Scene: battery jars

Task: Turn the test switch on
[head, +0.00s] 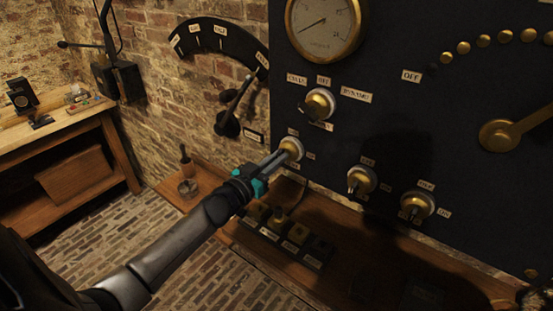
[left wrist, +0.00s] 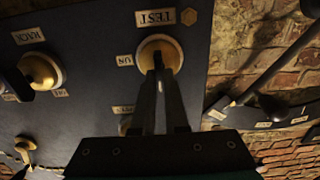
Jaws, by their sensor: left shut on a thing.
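The test switch (head: 292,146) is a small brass knob on a pale round base on the dark panel, below the gauge and selector. In the left wrist view its round brass base (left wrist: 161,47) sits beside a label reading TEST. My left gripper (head: 280,156) reaches it from the lower left. Its fingertips (left wrist: 158,62) are shut on the switch's lever, which they mostly hide. I cannot tell the lever's exact position. A small label reading like ON lies beside the switch. My right gripper is not in view.
Two similar brass switches (head: 361,180) (head: 418,205) sit to the right on the panel (head: 390,120). A selector knob (head: 319,103) is just above. A wall lever (head: 232,108) stands to the left. Several small blocks lie on the bench below. The brick floor at left is clear.

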